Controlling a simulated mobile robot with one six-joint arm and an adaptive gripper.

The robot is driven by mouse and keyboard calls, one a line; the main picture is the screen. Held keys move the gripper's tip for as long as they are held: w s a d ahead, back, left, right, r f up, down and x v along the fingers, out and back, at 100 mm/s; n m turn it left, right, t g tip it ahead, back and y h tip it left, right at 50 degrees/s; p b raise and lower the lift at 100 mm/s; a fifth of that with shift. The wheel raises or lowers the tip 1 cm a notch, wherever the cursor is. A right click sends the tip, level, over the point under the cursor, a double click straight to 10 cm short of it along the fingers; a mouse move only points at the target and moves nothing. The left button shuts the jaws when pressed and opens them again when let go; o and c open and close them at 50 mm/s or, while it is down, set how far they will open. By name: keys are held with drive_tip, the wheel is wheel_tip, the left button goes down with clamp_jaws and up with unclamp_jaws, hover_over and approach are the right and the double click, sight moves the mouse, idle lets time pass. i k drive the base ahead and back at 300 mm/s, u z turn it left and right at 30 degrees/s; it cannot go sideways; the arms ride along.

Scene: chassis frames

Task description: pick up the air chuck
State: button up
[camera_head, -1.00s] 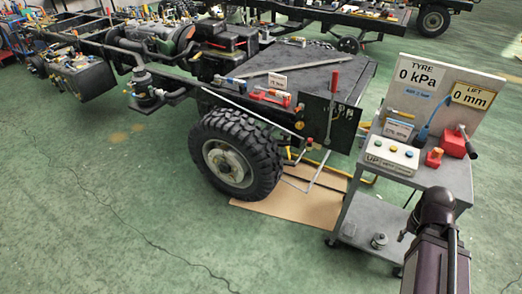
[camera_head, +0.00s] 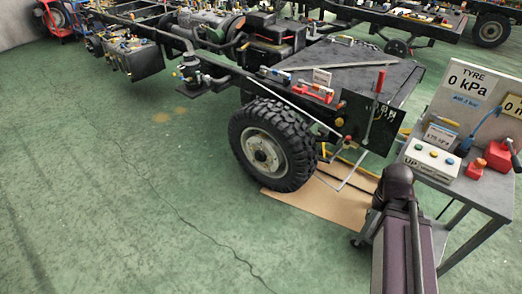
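A blue piece with a dark hose or handle (camera_head: 467,141) is on the trolley at the right, in front of the upright gauge panel. It looks like the air chuck, but it is too small to be sure. The gauge panel (camera_head: 462,100) reads "TYRE 0 kPa". The tyre (camera_head: 247,126) is on the chassis frame, left of the trolley. My arm rises from the bottom right, in front of the trolley's left part. I cannot make out my gripper's fingers.
The trolley (camera_head: 484,195) also carries a white button box (camera_head: 427,161) and red items (camera_head: 499,157). The chassis (camera_head: 335,72) stands left of it, with a brown mat (camera_head: 319,205) below. Green floor (camera_head: 130,215) is clear at the left and front.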

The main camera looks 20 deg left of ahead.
sight(469, 139)
drive_tip(key=u, duration=0.7)
drive_tip(key=k, duration=1.3)
drive_tip(key=z, duration=0.25)
drive_tip(key=i, duration=0.5)
drive_tip(key=z, duration=0.65)
drive_tip(key=i, duration=1.6)
drive_tip(key=u, duration=0.15)
